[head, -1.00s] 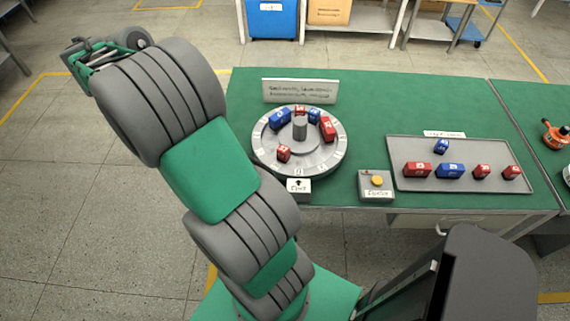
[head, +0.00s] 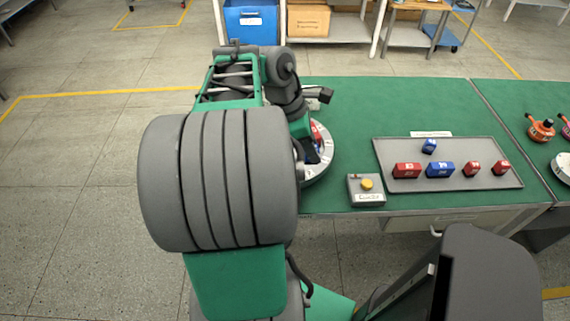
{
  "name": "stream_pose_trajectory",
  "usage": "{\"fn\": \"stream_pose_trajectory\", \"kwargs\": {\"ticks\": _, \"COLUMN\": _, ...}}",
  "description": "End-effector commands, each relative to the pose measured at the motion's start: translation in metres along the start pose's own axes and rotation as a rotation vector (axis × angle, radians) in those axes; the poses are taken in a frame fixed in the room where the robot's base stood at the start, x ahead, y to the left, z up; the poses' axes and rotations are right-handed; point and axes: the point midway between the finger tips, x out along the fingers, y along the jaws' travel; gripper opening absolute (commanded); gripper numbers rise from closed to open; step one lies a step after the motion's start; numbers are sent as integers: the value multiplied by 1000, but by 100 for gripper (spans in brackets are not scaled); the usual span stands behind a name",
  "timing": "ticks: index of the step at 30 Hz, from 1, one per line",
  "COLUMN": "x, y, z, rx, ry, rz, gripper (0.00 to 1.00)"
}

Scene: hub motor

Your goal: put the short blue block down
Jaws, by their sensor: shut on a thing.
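My gripper (head: 312,154) is low over the right side of the round grey hub, mostly behind my own arm in the head view. Its dark fingers are shut, with a small patch of blue beside them, apparently the short blue block (head: 315,146). Whether that block touches the hub cannot be told. Only the hub's right rim (head: 321,170) shows. A red block (head: 318,131) sits on the hub just behind the gripper. The rest of the hub and its other blocks are hidden by my arm.
A grey tray (head: 391,151) to the right holds a small blue block (head: 429,146), a longer blue block (head: 440,169) and several red blocks. A button box (head: 367,190) stands between hub and tray. Orange-topped parts (head: 541,130) are at far right. Green table (head: 365,105) is clear behind.

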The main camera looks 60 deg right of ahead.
Motion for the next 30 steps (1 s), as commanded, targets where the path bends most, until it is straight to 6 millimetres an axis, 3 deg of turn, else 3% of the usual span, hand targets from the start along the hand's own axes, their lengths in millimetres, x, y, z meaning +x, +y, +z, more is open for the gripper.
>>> {"fn": "stream_pose_trajectory", "kwargs": {"ticks": 3, "x": 5, "y": 23, "z": -31, "rx": -5, "ry": -1, "rz": -1, "gripper": 0}}
{"fn": "stream_pose_trajectory", "kwargs": {"ticks": 9, "x": 33, "y": 44, "z": -70, "rx": 0, "ry": -1, "rz": -1, "gripper": 0}}
{"fn": "stream_pose_trajectory", "kwargs": {"ticks": 14, "x": 42, "y": 52, "z": -84, "rx": 3, "ry": -1, "rz": -1, "gripper": 0}}
{"fn": "stream_pose_trajectory", "kwargs": {"ticks": 20, "x": 71, "y": 55, "z": -98, "rx": 4, "ry": -1, "rz": -2, "gripper": 0}}
{"fn": "stream_pose_trajectory", "kwargs": {"ticks": 30, "x": 75, "y": 55, "z": -100, "rx": 3, "ry": 0, "rz": -1, "gripper": 0}}
